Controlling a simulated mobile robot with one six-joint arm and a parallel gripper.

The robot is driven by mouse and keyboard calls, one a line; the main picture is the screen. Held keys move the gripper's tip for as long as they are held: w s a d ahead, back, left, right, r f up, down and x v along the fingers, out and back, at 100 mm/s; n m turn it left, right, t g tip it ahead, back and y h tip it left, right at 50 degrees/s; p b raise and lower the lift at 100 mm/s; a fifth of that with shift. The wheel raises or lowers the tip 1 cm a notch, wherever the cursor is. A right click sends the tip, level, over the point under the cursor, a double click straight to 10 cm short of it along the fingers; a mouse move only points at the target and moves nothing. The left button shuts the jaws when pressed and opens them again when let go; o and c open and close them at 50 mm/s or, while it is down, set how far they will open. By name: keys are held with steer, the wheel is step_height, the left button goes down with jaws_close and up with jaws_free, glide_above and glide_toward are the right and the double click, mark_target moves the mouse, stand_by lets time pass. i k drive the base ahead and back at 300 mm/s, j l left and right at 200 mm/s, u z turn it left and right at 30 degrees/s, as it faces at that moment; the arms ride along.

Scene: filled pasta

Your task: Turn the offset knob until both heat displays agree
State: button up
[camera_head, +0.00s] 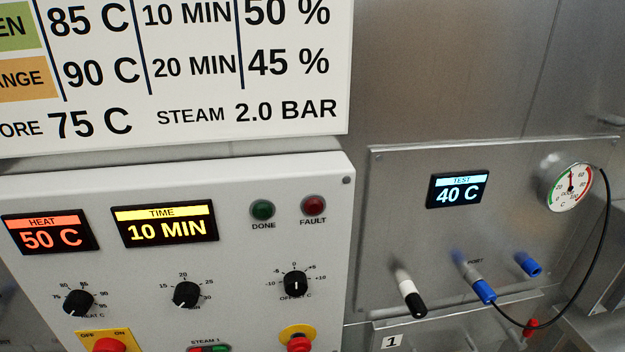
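The offset knob (296,284) is a black knob at the lower right of the white control panel (240,180). Its scale runs from -10 to +10 with 0 at the top. Its mark is too small to read surely. The heat display (50,233) at the panel's left reads 50 C in orange. The test display (458,189) on the steel panel at right reads 40 C in pale blue. The two readings differ. My gripper is not in view.
A time display (165,224) reads 10 MIN. Heat knob (78,302) and time knob (186,294) sit left of the offset knob. A red button (298,342) is just below it. At right are a dial gauge (570,188), a black cable (606,230) and blue-ended plugs (484,291).

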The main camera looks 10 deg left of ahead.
mark_target(296, 283)
steer(key=k+j+u, duration=0.15)
steer(key=u, duration=0.2)
steer(key=k+j+u, duration=0.15)
steer(key=u, duration=0.25)
steer(key=k+j+u, duration=0.1)
steer(key=u, duration=0.25)
steer(key=i+j, duration=0.05)
steer(key=j, duration=0.05)
